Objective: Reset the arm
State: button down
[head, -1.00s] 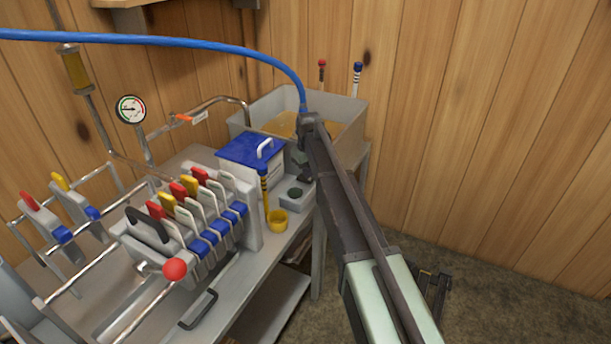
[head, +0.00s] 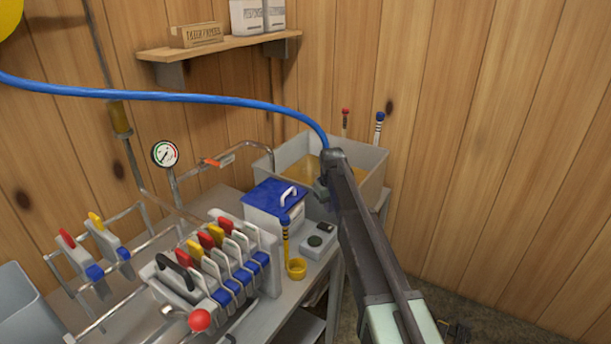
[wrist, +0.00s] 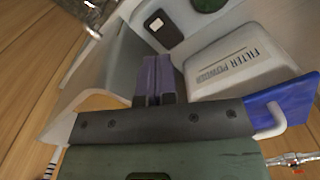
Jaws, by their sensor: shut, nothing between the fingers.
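My gripper (head: 322,190) hangs from the end of my arm in the head view, small and mostly dark there, between the blue-lidded filter powder bin and the grey tub. In the wrist view its two purple-grey fingers (wrist: 158,78) lie together with nothing between them. They point past the white filter powder bin (wrist: 235,70), which is on their right, and seem apart from it. The bin's blue lid (head: 275,195) with a white handle also shows in the head view.
The grey tub (head: 375,160) of amber liquid stands behind my gripper. A small grey unit (head: 318,242) and a yellow scoop (head: 296,268) sit in front. The filter press (head: 270,245) is at left. A blue hose (head: 200,97) crosses above. Open floor lies right.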

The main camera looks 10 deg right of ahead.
jog(key=s+r+m+p, duration=0.1)
jog(key=s+m, duration=0.1)
jog(key=s, duration=1.5)
jog(key=s+r+m+p, duration=0.2)
jog(key=s, duration=1.6)
jog(key=shift+s+r+p, duration=0.15)
jog(key=shift+r+p, duration=0.15)
notch_tip(320, 180, up, 4)
jog(key=m+p, duration=0.4)
jog(key=m, duration=0.4)
send_over(320, 223)
jog(key=shift+s+f, duration=0.1)
jog(key=shift+f, duration=0.1)
notch_tip(320, 223, down, 14)
jog(key=b, duration=1.4)
